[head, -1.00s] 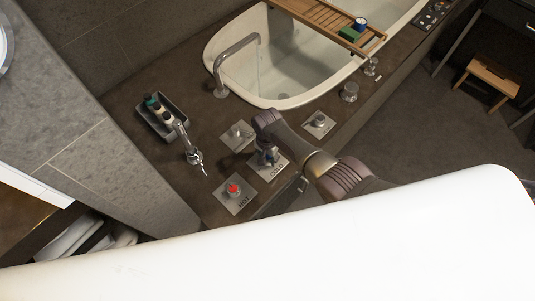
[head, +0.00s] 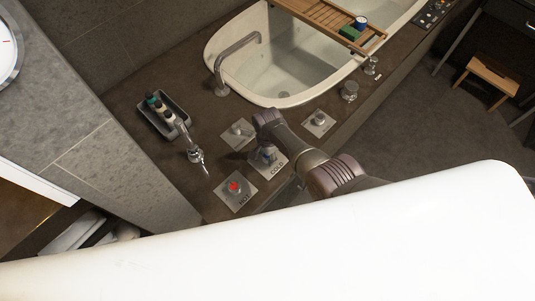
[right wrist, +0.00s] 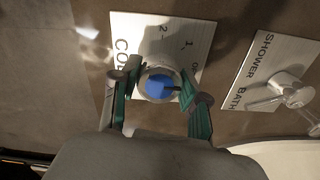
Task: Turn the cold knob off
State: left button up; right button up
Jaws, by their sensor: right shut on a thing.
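The cold knob (right wrist: 158,85) is round with a blue cap, on a pale plate (right wrist: 181,28) marked COLD, 2, 1 and a partly hidden mark like OFF. My right gripper (right wrist: 160,93) has its green-sided fingers shut on the knob, one on each side. A dark mark on the cap points right in the wrist view; its exact setting is hard to tell. In the head view the right gripper (head: 268,154) comes down over the cold plate (head: 279,163) and partly hides the knob. My left gripper is not in view.
The red-capped hot knob (head: 234,187) sits close by on its plate. A square plate (head: 238,133) and another knob (head: 319,119) flank the gripper. A shower/bath selector (right wrist: 285,90) is at right in the wrist view. The bathtub (head: 290,98) and spout (head: 220,72) lie behind.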

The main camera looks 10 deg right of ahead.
jog(key=o, duration=1.1)
jog(key=shift+o, duration=0.2)
jog(key=shift+r, duration=0.1)
notch_tip(320, 180, up, 12)
dwell(0.3)
